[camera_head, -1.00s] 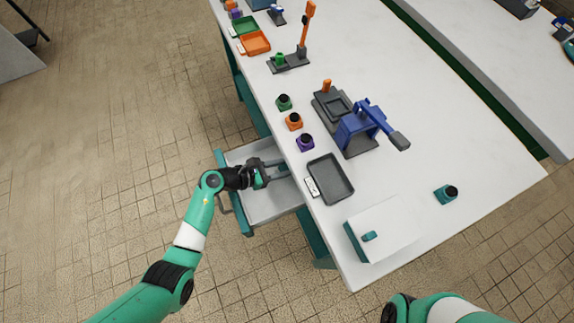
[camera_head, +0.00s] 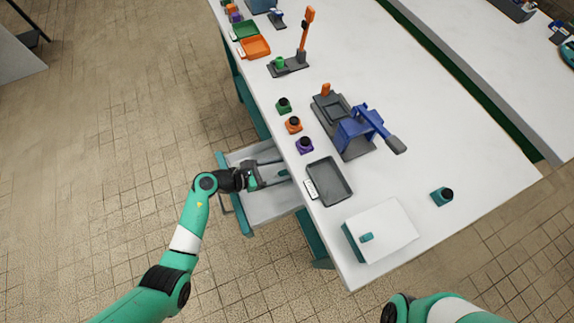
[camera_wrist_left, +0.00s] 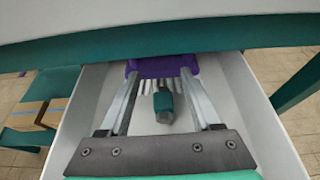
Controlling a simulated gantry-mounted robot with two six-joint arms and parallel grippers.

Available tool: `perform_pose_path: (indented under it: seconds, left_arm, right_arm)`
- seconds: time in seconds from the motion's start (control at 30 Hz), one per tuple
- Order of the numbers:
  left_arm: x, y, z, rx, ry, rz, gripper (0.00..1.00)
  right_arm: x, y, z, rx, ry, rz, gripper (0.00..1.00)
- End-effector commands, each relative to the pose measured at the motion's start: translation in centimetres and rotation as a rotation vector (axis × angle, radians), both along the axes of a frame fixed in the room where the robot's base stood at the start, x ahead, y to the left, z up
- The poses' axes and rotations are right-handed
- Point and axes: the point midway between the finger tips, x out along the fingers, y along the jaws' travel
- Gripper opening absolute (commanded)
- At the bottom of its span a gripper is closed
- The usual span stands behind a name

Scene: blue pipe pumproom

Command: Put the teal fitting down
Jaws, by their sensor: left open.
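A small teal fitting with a grey end (camera_wrist_left: 164,103) lies on the drawer floor between the fingers of my left gripper (camera_wrist_left: 160,80) in the left wrist view, with clearance on both sides. In the head view the left gripper (camera_head: 285,171) reaches into the pulled-out drawer (camera_head: 270,206), its fingers spread. A teal patch of the fitting (camera_head: 283,173) shows near the fingertips. Another teal piece with a black top (camera_head: 441,197) stands on the right of the bench. My right gripper is out of frame; only its arm shows at the bottom.
A purple object (camera_wrist_left: 160,67) and thin metal rods lie beyond the fitting under the bench edge. Drawer walls flank the gripper. On the bench (camera_head: 465,140) stand a grey tray (camera_head: 330,182), a white box (camera_head: 385,228), a blue press (camera_head: 355,130) and small coloured pieces.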

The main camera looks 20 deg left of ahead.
Motion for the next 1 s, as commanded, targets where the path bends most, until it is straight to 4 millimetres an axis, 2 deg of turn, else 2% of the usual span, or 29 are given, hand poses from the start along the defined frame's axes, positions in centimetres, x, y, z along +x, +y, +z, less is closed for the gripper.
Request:
perform_pose_path:
  seconds: [0.03,0.17,0.3,0.43,0.9,0.97,1.0]
  left_arm:
    - [-0.9,0.9,1.2,-0.001,0.001,0.006,0.65]
    - [-3.3,3.0,2.5,0.000,0.000,0.007,0.65]
    - [-5.5,4.9,3.5,0.000,0.000,0.004,0.65]
    - [-6.6,5.9,3.9,-0.001,0.000,0.003,0.65]
    - [-7.0,6.2,4.0,-0.002,-0.002,0.001,0.65]
    - [-6.5,6.3,4.7,-0.010,-0.018,0.011,0.65]
    - [-5.7,6.5,5.8,-0.023,-0.044,0.029,0.65]
  right_arm:
    - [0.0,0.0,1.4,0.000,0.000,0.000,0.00]
    - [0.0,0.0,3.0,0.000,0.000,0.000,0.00]
    - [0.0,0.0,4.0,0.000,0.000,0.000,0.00]
    - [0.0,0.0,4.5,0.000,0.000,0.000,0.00]
    - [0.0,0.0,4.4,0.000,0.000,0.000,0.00]
    - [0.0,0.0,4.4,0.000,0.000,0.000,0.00]
    - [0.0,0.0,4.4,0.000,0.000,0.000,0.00]
